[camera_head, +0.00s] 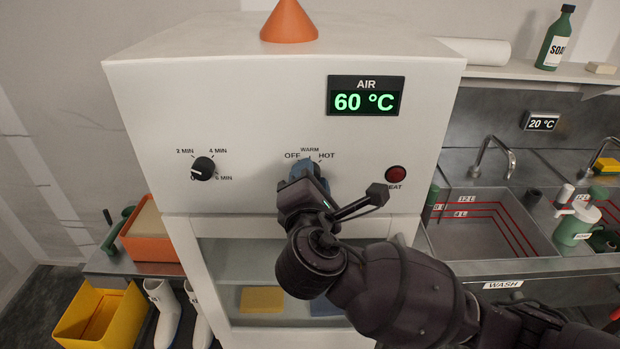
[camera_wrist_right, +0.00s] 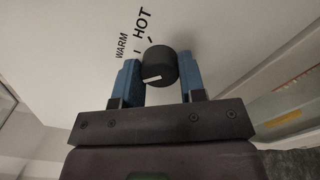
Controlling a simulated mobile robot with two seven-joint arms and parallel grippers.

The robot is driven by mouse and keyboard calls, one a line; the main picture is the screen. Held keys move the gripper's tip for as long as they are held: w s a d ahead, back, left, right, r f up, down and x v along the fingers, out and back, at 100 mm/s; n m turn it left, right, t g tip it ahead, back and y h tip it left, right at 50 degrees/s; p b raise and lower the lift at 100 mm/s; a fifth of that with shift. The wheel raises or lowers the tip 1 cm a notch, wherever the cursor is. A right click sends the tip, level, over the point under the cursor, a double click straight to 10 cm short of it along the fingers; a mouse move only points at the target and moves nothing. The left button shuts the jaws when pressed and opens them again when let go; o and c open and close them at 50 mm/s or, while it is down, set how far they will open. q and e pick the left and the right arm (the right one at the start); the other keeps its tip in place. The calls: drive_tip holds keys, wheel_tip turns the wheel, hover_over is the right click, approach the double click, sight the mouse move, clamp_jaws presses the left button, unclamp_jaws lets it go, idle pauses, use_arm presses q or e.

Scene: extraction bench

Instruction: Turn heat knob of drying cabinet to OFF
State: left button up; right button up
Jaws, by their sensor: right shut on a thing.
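The heat knob (camera_wrist_right: 160,66) is a small black cylinder with a white mark on the front of the drying cabinet (camera_head: 250,95). In the wrist view its printed labels WARM and HOT show above it. In the head view OFF, WARM and HOT are readable, but the knob is mostly hidden behind my right gripper (camera_head: 303,176). My right gripper is shut on the knob, with a blue finger on each side. I cannot tell exactly which label the white mark points to. My left gripper is not in view.
The air display (camera_head: 366,95) reads 60 °C. A red heat lamp (camera_head: 396,174) sits right of the gripper, and a black timer knob (camera_head: 203,168) to the left. An orange cone (camera_head: 289,22) stands on top. A wash sink (camera_head: 490,225) lies to the right.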

idle(0.5)
drive_tip(key=o, duration=0.9)
drive_tip(key=s+b, duration=0.1)
drive_tip(key=s, duration=0.9)
drive_tip(key=shift+s+b, duration=0.35)
drive_tip(key=shift+s, duration=0.05)
